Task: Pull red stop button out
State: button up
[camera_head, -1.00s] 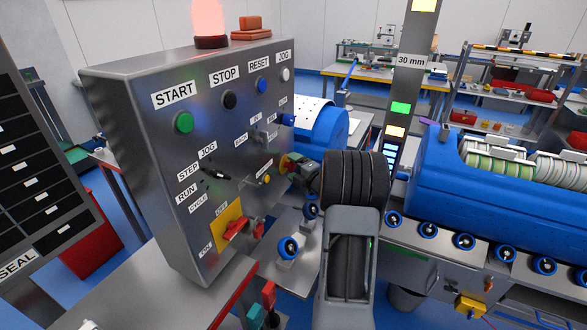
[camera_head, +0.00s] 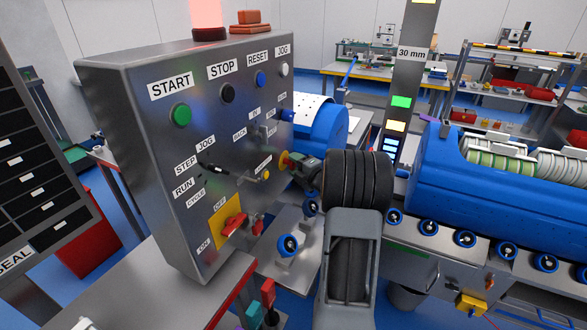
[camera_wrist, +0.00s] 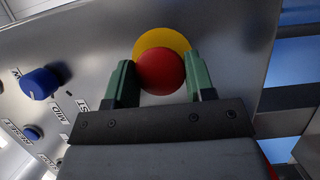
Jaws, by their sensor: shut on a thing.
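The red stop button (camera_wrist: 161,72) is a round red mushroom head in front of a yellow disc (camera_wrist: 177,38) on the grey control panel. My gripper (camera_wrist: 160,82) has its two green fingers on either side of the red head, shut on it. My dark wrist hides most of the button there. I cannot tell how far the button stands out from the disc.
The control panel (camera_head: 150,200) carries a green START button (camera_head: 181,115), a black STOP button (camera_head: 228,93) and a red rotary switch on a yellow plate (camera_head: 222,234). In the wrist view a blue knob (camera_wrist: 40,83) stands left of my fingers. A blue machine (camera_head: 460,190) is at the right.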

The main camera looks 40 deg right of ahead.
jog(key=shift+s+f, duration=0.1)
jog(key=shift+d, duration=0.1)
jog(key=o, duration=1.1)
jog(key=shift+s+d, duration=0.1)
jog(key=shift+s, duration=0.15)
jog(key=shift+o, duration=0.9)
jog(key=shift+w, duration=0.1)
jog(key=shift+r, duration=0.25)
